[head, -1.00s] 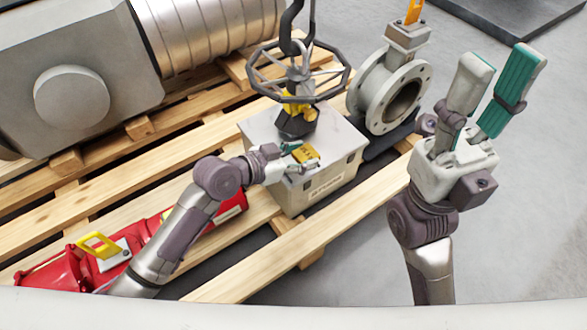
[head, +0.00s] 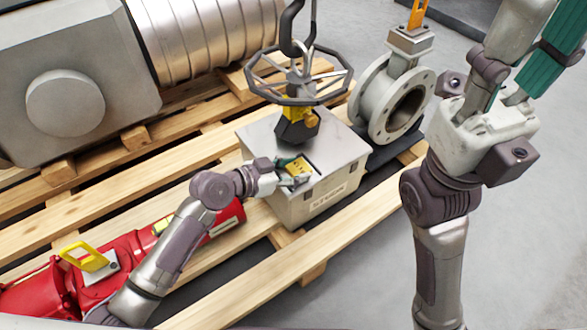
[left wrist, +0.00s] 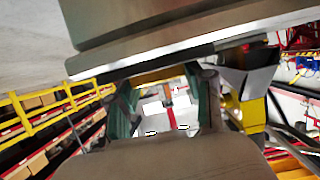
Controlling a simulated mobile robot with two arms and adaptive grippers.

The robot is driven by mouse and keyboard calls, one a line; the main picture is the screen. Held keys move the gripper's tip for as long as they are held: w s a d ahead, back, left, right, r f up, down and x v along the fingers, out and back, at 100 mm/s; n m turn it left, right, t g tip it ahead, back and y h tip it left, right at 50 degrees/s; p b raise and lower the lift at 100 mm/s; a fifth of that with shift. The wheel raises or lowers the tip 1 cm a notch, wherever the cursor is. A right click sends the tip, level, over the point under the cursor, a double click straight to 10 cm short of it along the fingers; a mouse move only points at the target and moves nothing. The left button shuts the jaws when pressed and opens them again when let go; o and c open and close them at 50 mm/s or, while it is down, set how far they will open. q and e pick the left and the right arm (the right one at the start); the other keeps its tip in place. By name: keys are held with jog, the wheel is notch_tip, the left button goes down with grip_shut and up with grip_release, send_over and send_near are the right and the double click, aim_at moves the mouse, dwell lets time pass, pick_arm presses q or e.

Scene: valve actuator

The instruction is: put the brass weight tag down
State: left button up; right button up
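The brass weight tag (head: 299,168) is a small yellow plate with dark markings, in the fingers of my left gripper (head: 292,172). In the head view it is at the near left part of the pale box's lid (head: 335,150); I cannot tell whether it touches the lid. In the left wrist view the tag (left wrist: 160,76) shows as a thin yellow strip between the two green fingers, close to a large grey surface. My right gripper (head: 538,35) is raised at the right, its fingers apart and empty, the tips partly cut off by the frame.
A handwheel (head: 298,75) hangs from a dark hook over the box. A grey flanged valve (head: 388,100) stands behind it to the right. A red actuator (head: 75,285) lies at the lower left on the wooden pallet (head: 130,190). Grey floor is clear at the right.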

pick_arm(q)
jog(key=o, duration=0.4)
